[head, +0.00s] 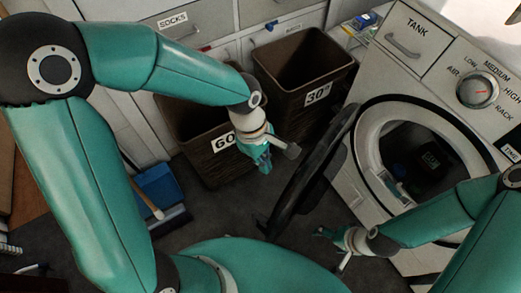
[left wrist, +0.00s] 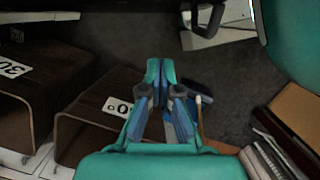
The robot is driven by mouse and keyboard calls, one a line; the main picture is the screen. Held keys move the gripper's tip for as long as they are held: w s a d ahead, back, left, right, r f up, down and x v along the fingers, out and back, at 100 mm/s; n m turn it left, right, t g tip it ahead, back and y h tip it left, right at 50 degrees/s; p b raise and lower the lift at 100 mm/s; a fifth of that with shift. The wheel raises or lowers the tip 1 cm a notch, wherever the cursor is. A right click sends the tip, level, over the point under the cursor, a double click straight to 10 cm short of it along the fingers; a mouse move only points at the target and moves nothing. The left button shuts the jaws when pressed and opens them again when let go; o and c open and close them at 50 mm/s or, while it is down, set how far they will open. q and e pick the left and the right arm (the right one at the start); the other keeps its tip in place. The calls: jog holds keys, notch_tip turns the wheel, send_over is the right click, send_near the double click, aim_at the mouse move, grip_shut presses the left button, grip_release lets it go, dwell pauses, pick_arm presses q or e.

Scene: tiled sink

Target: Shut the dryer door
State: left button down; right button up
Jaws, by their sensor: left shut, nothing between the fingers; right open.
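The dryer (head: 352,195) stands at the right in the head view. Its round opening (head: 362,150) is uncovered. The dark dryer door (head: 305,175) stands wide open, swung out to the left of the opening. My left gripper (head: 264,165) is shut and empty, left of the door and apart from it, in front of the "60" basket. It also shows shut in the left wrist view (left wrist: 160,72). My right gripper (head: 334,248) is open and empty, low in front of the dryer, to the right of the door's lower end. My right forearm covers the dryer's lower part.
Two brown baskets, "60" (head: 195,150) and "30" (head: 300,98), stand left of and behind the door. A blue dustpan (head: 158,184) and a brush (head: 170,220) are on the floor at the left. Drawers line the back. Dark floor is clear between the baskets and door.

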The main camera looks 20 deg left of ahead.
aim_at(297, 186)
pick_arm(q)
jog(key=shift+s+d+f, duration=0.2)
jog(key=shift+d+f, duration=0.05)
jog(key=shift+d, duration=0.45)
jog(key=shift+s+d+f, duration=0.25)
jog(key=shift+d, duration=0.45)
jog(key=shift+s+d+f, duration=0.2)
jog(key=shift+d+f, duration=0.05)
jog(key=shift+d, duration=0.45)
jog(key=d, duration=0.1)
jog(key=s+d, duration=0.1)
jog(key=d, duration=0.1)
jog(key=s+d, duration=0.1)
jog(key=d, duration=0.1)
jog(key=shift+d+b, duration=0.15)
jog(key=shift+b, duration=0.15)
